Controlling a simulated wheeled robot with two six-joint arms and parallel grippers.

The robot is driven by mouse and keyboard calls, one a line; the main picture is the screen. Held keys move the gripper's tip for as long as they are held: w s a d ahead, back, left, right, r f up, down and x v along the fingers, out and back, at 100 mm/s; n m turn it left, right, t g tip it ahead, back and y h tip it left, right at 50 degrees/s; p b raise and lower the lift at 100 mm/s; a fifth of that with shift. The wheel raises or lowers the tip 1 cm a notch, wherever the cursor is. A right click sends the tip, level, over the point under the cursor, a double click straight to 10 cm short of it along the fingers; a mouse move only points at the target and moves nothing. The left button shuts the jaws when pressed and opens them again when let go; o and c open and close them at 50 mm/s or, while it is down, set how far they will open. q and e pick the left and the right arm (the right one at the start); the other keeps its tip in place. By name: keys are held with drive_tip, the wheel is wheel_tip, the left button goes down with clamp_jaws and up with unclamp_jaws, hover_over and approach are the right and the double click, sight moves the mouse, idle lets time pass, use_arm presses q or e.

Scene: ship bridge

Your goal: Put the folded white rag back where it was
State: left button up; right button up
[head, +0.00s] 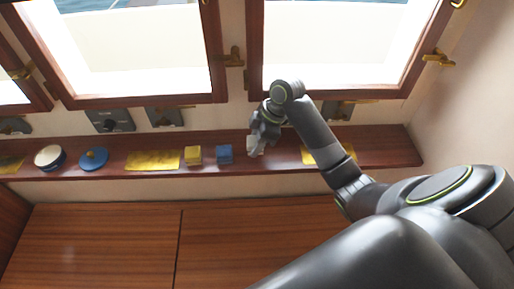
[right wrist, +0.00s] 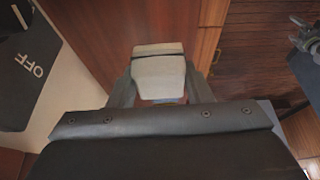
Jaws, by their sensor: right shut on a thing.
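The folded white rag (head: 255,145) is at the wooden shelf in the head view, just right of a blue block. It shows large in the right wrist view (right wrist: 159,76), between the two fingers. My right gripper (head: 262,136) is shut on the rag. I cannot tell whether the rag touches the shelf. My left gripper is not in view in the head view.
On the shelf (head: 385,150) are a blue block (head: 224,154), a yellow block (head: 193,155), yellow mats (head: 153,160) (head: 318,154), a blue lid (head: 94,158) and a round white-topped item (head: 49,157). Windows and grey switch boxes (head: 110,121) are behind.

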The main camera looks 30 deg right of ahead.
wheel_tip(320, 180, down, 3)
drive_tip(key=shift+s+f+p, duration=0.1)
drive_tip(key=shift+f+p, duration=0.05)
drive_tip(key=shift+p, duration=0.15)
drive_tip(key=shift+f, duration=0.25)
drive_tip(key=o, duration=1)
drive_tip(key=shift+f, duration=0.1)
drive_tip(key=shift+o, duration=0.2)
drive_tip(key=b+v, duration=0.2)
drive_tip(key=v, duration=1)
